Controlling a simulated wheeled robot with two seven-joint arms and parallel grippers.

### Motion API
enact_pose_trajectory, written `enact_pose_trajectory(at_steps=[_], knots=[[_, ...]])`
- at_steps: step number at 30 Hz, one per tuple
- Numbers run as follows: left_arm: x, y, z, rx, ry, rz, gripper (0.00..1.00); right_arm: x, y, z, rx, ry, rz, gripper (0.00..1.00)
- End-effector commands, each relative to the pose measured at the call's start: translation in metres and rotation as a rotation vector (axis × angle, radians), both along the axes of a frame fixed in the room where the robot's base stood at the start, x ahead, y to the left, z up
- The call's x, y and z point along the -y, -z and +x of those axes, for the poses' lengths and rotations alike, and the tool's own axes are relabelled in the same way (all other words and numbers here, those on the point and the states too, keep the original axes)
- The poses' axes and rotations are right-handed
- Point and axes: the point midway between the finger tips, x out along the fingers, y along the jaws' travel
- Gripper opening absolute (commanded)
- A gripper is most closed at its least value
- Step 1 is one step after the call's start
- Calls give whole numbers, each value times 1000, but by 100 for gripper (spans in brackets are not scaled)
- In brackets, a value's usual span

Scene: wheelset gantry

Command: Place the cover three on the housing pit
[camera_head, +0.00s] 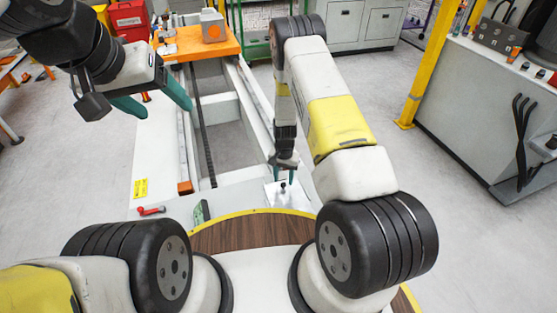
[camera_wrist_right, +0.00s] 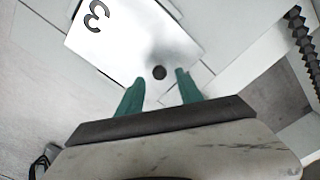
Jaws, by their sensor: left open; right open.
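Cover three is a flat white plate (camera_head: 287,199) with a small dark knob, lying at the near right end of the white gantry frame. In the right wrist view the cover (camera_wrist_right: 125,45) shows a black "3" and the round knob just beyond the fingertips. My right gripper (camera_head: 284,176) points down over the cover, open, its green fingers either side of the knob's line; contact cannot be told. My left gripper (camera_head: 154,98) is open and empty, raised over the frame's left side. Which recess is the housing pit is unclear; an open recess (camera_head: 228,148) lies left of the cover.
An orange block (camera_head: 185,187) and a red-handled part (camera_head: 151,210) are at the frame's near left. An orange platform (camera_head: 195,43) crosses the far end. A grey control cabinet (camera_head: 480,115) and yellow post stand right. Floor between is clear.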

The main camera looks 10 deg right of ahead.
Motion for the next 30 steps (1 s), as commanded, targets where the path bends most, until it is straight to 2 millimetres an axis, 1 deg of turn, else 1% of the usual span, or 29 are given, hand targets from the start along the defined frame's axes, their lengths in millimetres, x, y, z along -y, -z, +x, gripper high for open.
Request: enact_pose_trajectory(at_steps=[1,6,9,16,17,19,20,23,24,25,26,27,29,30], knots=[[0,0,0,0,0,0,69,0,-13,2,4,0,1,43],[0,0,0,0,0,0,69,0,-50,1,4,0,1,43],[0,0,0,0,0,0,69,0,-66,1,2,0,0,43],[0,0,0,0,0,0,69,0,-91,1,5,-1,4,43],[0,0,0,0,0,0,69,0,-97,2,9,-2,7,43],[0,0,0,0,0,0,69,-1,-119,5,25,-8,21,43],[0,0,0,0,0,0,69,-1,-132,6,36,-12,30,43],[0,0,0,0,0,0,69,-3,-187,6,78,-35,65,43],[0,0,0,0,0,0,69,-3,-212,3,97,-49,80,43],[0,0,0,0,0,0,69,-3,-230,1,112,-59,90,43],[0,0,0,0,0,0,69,-3,-248,-3,127,-71,100,43],[0,0,0,0,0,0,69,-2,-271,-8,146,-87,112,43],[0,0,0,0,0,0,69,-1,-305,-18,178,-112,128,43],[0,0,0,0,0,0,69,0,-326,-26,199,-129,138,43]])
